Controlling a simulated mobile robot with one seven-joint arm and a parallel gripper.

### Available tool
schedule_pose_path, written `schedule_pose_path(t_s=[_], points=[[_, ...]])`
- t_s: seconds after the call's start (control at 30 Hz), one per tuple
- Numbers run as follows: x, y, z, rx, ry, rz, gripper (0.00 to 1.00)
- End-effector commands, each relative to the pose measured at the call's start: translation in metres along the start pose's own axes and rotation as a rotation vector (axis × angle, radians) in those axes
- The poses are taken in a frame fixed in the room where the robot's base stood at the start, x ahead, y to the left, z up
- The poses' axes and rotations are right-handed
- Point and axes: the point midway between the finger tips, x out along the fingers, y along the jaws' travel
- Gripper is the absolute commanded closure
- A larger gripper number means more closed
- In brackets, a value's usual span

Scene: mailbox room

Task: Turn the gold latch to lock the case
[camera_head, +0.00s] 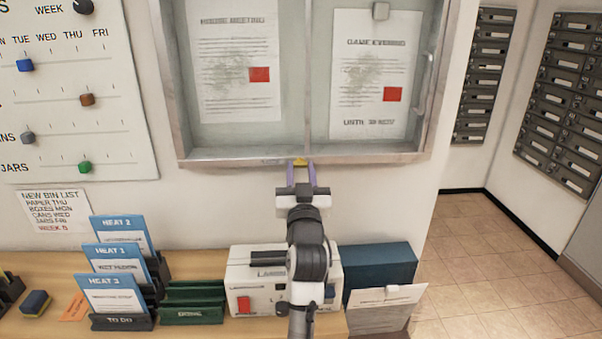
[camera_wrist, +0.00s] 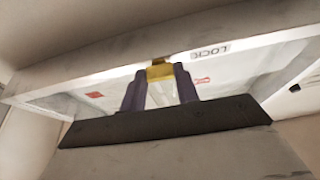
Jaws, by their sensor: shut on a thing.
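The case (camera_head: 306,80) is a grey-framed, glass-fronted notice case on the wall, with two sheets inside. The gold latch (camera_head: 300,161) sits at the middle of its bottom frame. My gripper (camera_head: 301,165) reaches up to it from below, its two purple fingers on either side of the latch. In the wrist view my fingers (camera_wrist: 160,82) are shut on the gold latch (camera_wrist: 160,70). The word LOCK (camera_wrist: 210,51) is printed on the frame to the right of the latch. The fingers hide part of the latch, so its exact angle is hard to tell.
Below the case, a wooden counter (camera_head: 190,325) holds blue card holders (camera_head: 115,280), green trays (camera_head: 193,302), a white box (camera_head: 262,290) and a dark teal box (camera_head: 380,268). Grey mailboxes (camera_head: 565,110) line the walls at right. The tiled floor (camera_head: 480,270) at right is clear.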

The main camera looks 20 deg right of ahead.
Motion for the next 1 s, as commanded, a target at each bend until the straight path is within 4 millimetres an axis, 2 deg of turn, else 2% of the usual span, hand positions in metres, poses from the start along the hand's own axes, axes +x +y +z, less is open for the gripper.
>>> schedule_pose_path(t_s=[0.27,1.0], points=[[0.0000,-0.0040,-0.0002,0.144,0.001,0.056,0.92],[-0.0003,-0.0079,-0.0003,0.789,0.003,0.324,0.92]])
